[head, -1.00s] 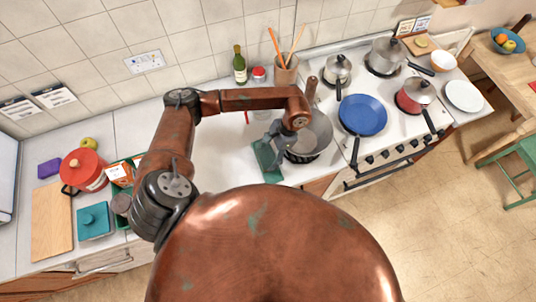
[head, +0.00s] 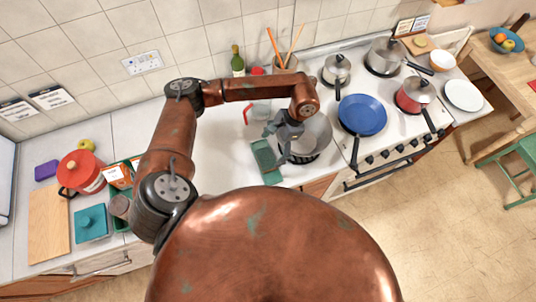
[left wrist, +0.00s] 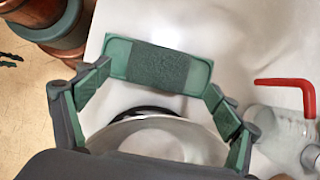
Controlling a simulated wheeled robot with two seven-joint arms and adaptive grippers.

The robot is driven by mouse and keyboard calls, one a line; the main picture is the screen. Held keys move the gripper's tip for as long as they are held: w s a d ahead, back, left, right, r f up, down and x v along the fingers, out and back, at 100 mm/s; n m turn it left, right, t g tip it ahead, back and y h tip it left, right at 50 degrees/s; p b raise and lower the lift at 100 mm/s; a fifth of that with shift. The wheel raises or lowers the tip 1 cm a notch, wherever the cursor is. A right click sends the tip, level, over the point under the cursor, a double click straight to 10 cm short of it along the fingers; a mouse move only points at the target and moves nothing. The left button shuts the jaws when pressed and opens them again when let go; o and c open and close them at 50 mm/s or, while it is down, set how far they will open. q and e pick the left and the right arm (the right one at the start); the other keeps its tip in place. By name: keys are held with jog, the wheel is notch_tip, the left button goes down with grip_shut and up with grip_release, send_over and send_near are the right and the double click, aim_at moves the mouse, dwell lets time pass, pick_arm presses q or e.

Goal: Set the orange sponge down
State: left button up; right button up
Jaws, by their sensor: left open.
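I see no orange sponge in either view. My left gripper (head: 283,134) is open above the counter, beside a steel pot (head: 318,134). In the left wrist view, the open fingers (left wrist: 160,84) have a gap between them. A shallow green dish (left wrist: 118,52) with a darker green, rough pad (left wrist: 160,62) lies past the fingertips. The green dish also shows in the head view (head: 266,158), just below and left of the gripper. I cannot tell whether the fingers touch it. The pot rim (left wrist: 165,122) shows below, between the fingers. My right gripper is not in view.
A clear container with a red handle (left wrist: 285,84) stands right of the fingers. A blue pan (head: 362,114) and other pots sit on the hob. A wooden board (head: 48,222), a red pot (head: 82,172) and a teal box (head: 91,222) stand left. White counter is free left of the green dish.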

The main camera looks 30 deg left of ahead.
pick_arm(q)
jog(key=b+v, duration=0.1)
jog(key=v, duration=0.5)
jog(key=shift+r, duration=0.35)
jog(key=shift+w+d, duration=0.1)
jog(key=shift+w, duration=0.05)
